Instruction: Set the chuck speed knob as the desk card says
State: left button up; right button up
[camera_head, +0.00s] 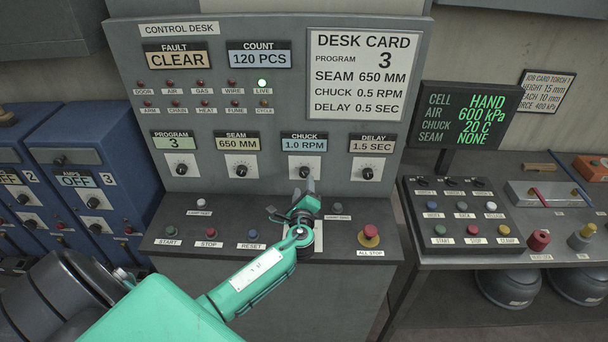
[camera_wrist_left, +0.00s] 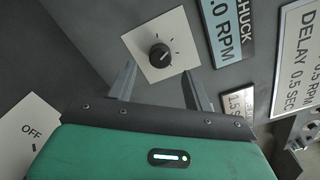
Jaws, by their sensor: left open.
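The desk card (camera_head: 363,75) reads program 3, seam 650 mm, chuck 0.5 rpm, delay 0.5 sec. The chuck display (camera_head: 303,144) reads 1.0 RPM; part of it shows in the left wrist view (camera_wrist_left: 222,35). Below it is the black chuck knob (camera_head: 304,171) on a white plate, also clear in the left wrist view (camera_wrist_left: 159,55). My left gripper (camera_head: 308,184) is just below and in front of the knob, open and empty. In the left wrist view its fingers (camera_wrist_left: 160,82) stand apart with the knob beyond their tips. My right gripper is not in view.
The program knob (camera_head: 181,169), seam knob (camera_head: 242,170) and delay knob (camera_head: 367,173) sit in the same row. The delay display (camera_head: 372,145) reads 1.5 SEC. A red all-stop button (camera_head: 369,234) stands on the ledge right of my arm. A cell panel (camera_head: 466,211) is farther right.

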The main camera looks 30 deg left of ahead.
aim_at(304, 175)
pick_arm(q)
jog(key=shift+p+x, duration=0.5)
jog(key=shift+x, duration=1.9)
jog(key=shift+c, duration=0.2)
jog(key=c, duration=0.9)
